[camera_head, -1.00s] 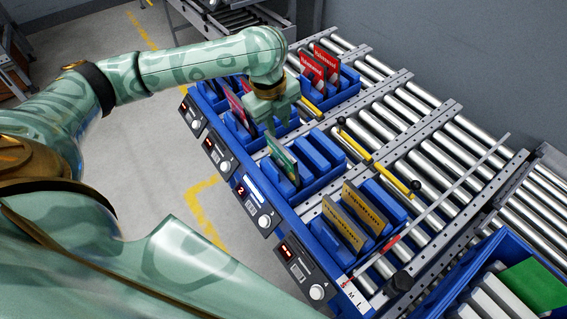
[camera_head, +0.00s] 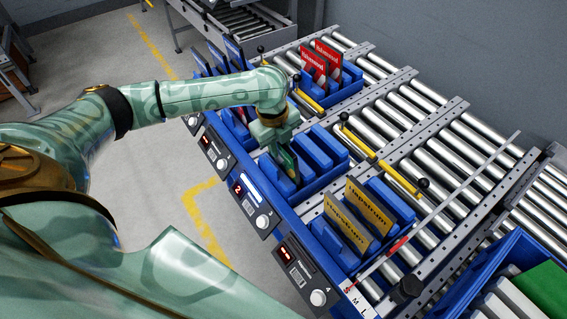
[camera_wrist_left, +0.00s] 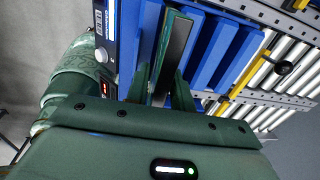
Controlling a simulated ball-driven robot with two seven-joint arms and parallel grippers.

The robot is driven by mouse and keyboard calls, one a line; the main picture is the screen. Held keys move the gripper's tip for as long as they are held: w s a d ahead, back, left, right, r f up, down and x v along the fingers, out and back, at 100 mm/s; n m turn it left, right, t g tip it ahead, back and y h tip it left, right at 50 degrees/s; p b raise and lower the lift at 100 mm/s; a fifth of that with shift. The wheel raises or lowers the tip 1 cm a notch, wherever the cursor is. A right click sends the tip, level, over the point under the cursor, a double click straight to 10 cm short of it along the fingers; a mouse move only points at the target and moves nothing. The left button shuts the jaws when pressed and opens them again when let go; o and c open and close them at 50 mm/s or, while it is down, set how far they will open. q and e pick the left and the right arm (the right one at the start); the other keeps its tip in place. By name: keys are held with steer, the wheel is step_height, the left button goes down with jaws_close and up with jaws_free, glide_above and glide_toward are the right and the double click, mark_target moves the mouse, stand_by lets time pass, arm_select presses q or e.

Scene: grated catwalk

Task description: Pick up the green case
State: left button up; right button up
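The green case (camera_head: 289,163) stands on edge in a blue slotted rack (camera_head: 318,178), directly below my left gripper (camera_head: 278,146) in the head view. In the left wrist view the case (camera_wrist_left: 174,52) shows edge-on as a green frame with a dark middle. My left gripper (camera_wrist_left: 160,84) is open there, with one finger on each side of the near end of the case and a gap visible. Whether either finger touches it is unclear. My right gripper is not in view.
Yellow cases (camera_head: 369,210) stand in the rack nearer me, and red cases (camera_head: 318,58) farther back. Control boxes with knobs (camera_head: 257,212) line the left edge. A blue crate (camera_head: 463,284) at lower right holds white items and a green one (camera_head: 543,289). Rollers lie right.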

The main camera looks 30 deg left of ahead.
arm_select(q)
step_height(320, 180, down, 2)
steer(key=shift+w+d+f, duration=0.1)
steer(key=shift+w+f, duration=0.05)
steer(key=shift+f, duration=0.05)
steer(key=shift+r, duration=0.15)
jaws_close()
steer(key=shift+r, duration=0.1)
